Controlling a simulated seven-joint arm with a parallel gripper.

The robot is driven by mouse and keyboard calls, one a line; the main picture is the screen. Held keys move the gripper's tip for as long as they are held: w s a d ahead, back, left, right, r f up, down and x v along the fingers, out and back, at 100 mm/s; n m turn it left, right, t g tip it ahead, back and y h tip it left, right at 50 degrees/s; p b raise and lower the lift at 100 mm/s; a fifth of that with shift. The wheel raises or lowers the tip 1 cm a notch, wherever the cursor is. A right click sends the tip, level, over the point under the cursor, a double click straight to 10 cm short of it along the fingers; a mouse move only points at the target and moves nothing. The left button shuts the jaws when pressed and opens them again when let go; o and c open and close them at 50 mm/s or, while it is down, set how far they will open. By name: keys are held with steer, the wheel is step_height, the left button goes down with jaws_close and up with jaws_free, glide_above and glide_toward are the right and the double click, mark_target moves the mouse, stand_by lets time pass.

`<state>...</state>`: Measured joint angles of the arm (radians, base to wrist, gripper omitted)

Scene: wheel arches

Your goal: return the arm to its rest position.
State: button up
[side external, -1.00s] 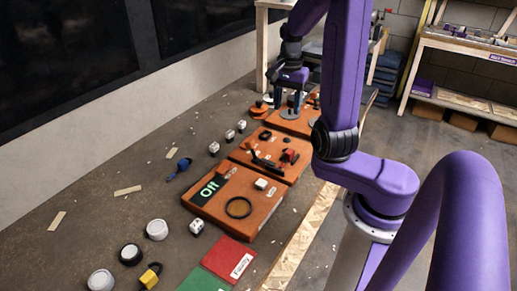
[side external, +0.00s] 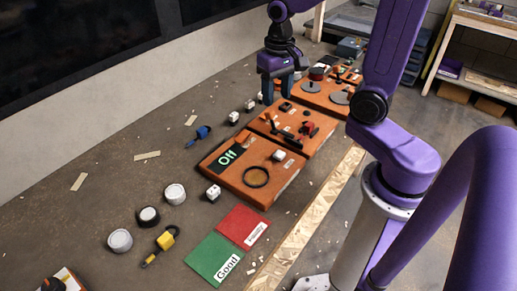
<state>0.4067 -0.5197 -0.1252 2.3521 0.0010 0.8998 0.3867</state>
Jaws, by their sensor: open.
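My gripper (side external: 281,88) hangs from the purple arm at the top middle of the side external view, fingers pointing down. Its fingers are apart with nothing seen between them. It is above the left edge of the row of orange boards, near the middle board (side external: 290,122) and the far board (side external: 325,97). How high it is above them I cannot tell exactly.
The near orange board (side external: 240,184) carries a dark ring and a dark label. A red card (side external: 243,226) and a green card (side external: 214,258) lie in front. White dice, round pucks (side external: 174,194), a yellow-and-black item (side external: 165,240) and a blue tool (side external: 199,136) lie left. Wooden shelves stand behind.

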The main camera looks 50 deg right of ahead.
steer(key=s+a+n, duration=0.4)
steer(key=s+n, duration=0.4)
steer(key=s, duration=0.1)
steer(key=s+a+n, duration=0.4)
steer(key=s+n, duration=0.3)
steer(key=s, duration=0.2)
steer(key=shift+n, duration=0.4)
steer(key=shift+o, duration=0.3)
